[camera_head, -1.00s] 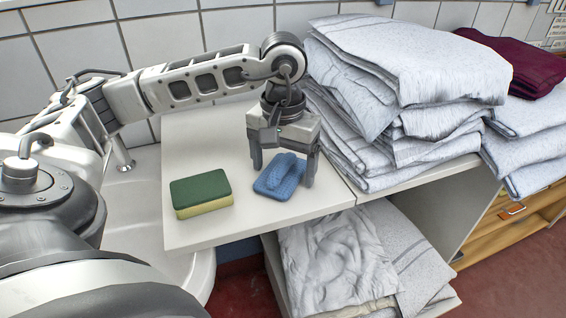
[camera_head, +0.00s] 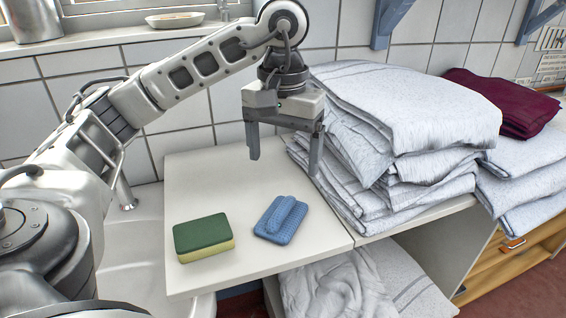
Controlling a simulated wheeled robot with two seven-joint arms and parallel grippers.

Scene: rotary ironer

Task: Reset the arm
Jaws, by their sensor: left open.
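My left gripper (camera_head: 284,160) hangs from my left arm, which comes in from the left. It is open and empty, with its fingers pointing down above the back part of the white counter. A blue cloth-like item (camera_head: 281,221) with a raised ridge lies on the counter, below and in front of the gripper and apart from it. A green and yellow sponge (camera_head: 204,238) lies to its left. My right gripper is not in view.
A tall stack of folded white towels (camera_head: 400,130) stands close to the gripper's right. A maroon cloth (camera_head: 502,101) lies on another stack. The white counter (camera_head: 200,180) is bare behind the sponge. More white linen (camera_head: 340,290) sits below. Tiled wall and sill are behind.

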